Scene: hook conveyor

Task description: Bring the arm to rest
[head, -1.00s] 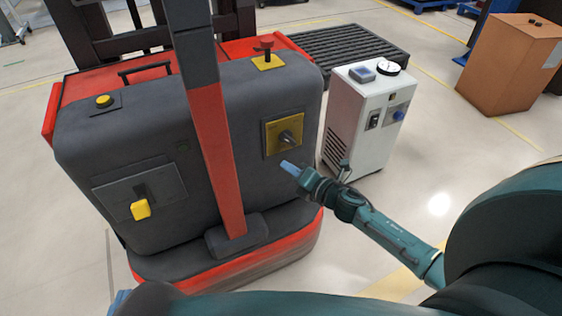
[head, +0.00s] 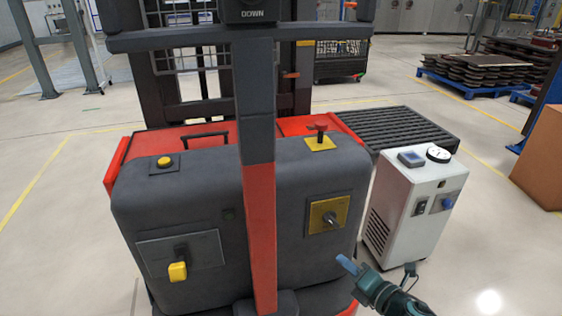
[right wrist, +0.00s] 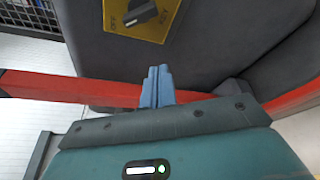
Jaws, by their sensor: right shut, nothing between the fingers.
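My right gripper (head: 347,264) shows at the lower right of the head view, a teal arm with light blue fingers. Its fingers are shut and empty, in front of and below the yellow key-switch plate (head: 318,226) on the grey truck body. The right wrist view shows the two blue fingers (right wrist: 157,86) side by side. My left gripper is not in view.
The grey and red truck (head: 180,220) with its upright tiller (head: 258,180) fills the middle. A white cabinet (head: 415,205) with a gauge stands close on the right. A black roller rack (head: 410,128) lies behind it. A brown box (head: 545,160) is at the right edge. Open floor lies at left.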

